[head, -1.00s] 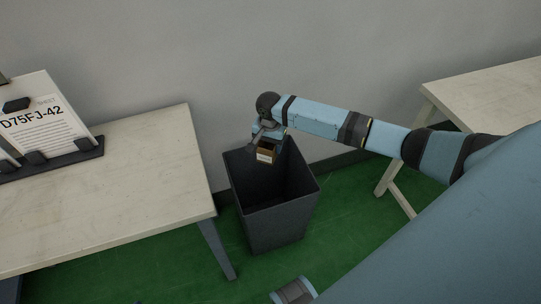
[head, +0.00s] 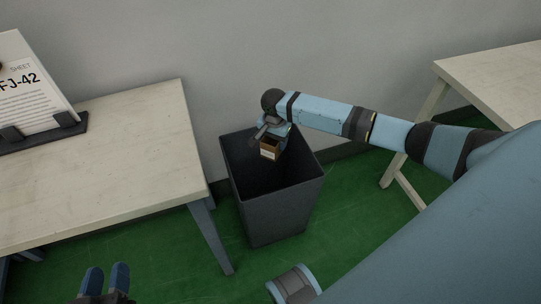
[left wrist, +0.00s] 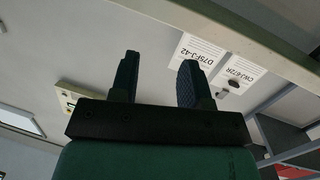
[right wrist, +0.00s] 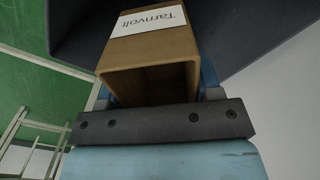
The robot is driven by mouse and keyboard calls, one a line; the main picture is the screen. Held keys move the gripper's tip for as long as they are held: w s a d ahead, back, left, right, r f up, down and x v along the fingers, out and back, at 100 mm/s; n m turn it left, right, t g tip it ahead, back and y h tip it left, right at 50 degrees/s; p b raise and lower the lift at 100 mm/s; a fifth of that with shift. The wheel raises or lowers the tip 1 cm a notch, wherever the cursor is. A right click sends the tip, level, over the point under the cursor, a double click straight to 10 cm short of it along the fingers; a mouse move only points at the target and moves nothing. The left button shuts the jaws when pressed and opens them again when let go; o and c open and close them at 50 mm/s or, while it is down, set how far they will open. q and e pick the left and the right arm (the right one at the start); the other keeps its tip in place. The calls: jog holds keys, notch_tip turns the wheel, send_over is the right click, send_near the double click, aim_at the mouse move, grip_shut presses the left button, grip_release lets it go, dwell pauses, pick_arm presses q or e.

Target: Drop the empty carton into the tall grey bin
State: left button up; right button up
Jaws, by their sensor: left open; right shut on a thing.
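The empty carton is a small brown open box (head: 270,149) with a white label; in the right wrist view the carton (right wrist: 150,50) shows its open hollow end and the label "Tarnvolt". My right gripper (head: 273,135) is shut on the carton and holds it over the mouth of the tall grey bin (head: 275,212), near its back left rim. The bin's dark wall (right wrist: 255,35) also shows behind the carton in the right wrist view. My left gripper (head: 105,280) is at the bottom left of the head view, open and empty; its fingers stand apart in the left wrist view (left wrist: 157,80).
A pale wooden table (head: 120,150) stands left of the bin, with a sheet stand (head: 40,140) on it. Another table (head: 495,75) stands at the right. The grey wall is close behind the bin. Green floor (head: 330,225) is clear around it.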

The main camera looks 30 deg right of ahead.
pick_arm(q)
jog(key=shift+w+d+r+t+h+b, duration=0.15)
jog(key=shift+d+r+t+b, duration=0.1)
jog(key=shift+r, duration=0.25)
jog(key=shift+s+d+r+t+h+b, duration=0.1)
jog(key=shift+r+t+h, duration=0.1)
jog(key=shift+r, duration=0.25)
jog(key=shift+w+d+r+t+h+b, duration=0.15)
jog(key=shift+d+r+t+b, duration=0.1)
jog(key=shift+r, duration=0.25)
pick_arm(e)
jog(key=shift+f, duration=0.5)
jog(key=o, duration=1)
jog(key=shift+r, duration=0.35)
pick_arm(q)
jog(key=s+a+f+g+y+p, duration=0.2)
jog(key=a+f+g+y+p, duration=0.1)
jog(key=f, duration=0.5)
jog(key=shift+s+a+f+g+p, duration=0.35)
jog(key=shift+a+g+p, duration=0.3)
jog(key=shift+p, duration=0.35)
pick_arm(e)
notch_tip(320, 180, up, 13)
pick_arm(q)
jog(key=shift+d, duration=0.1)
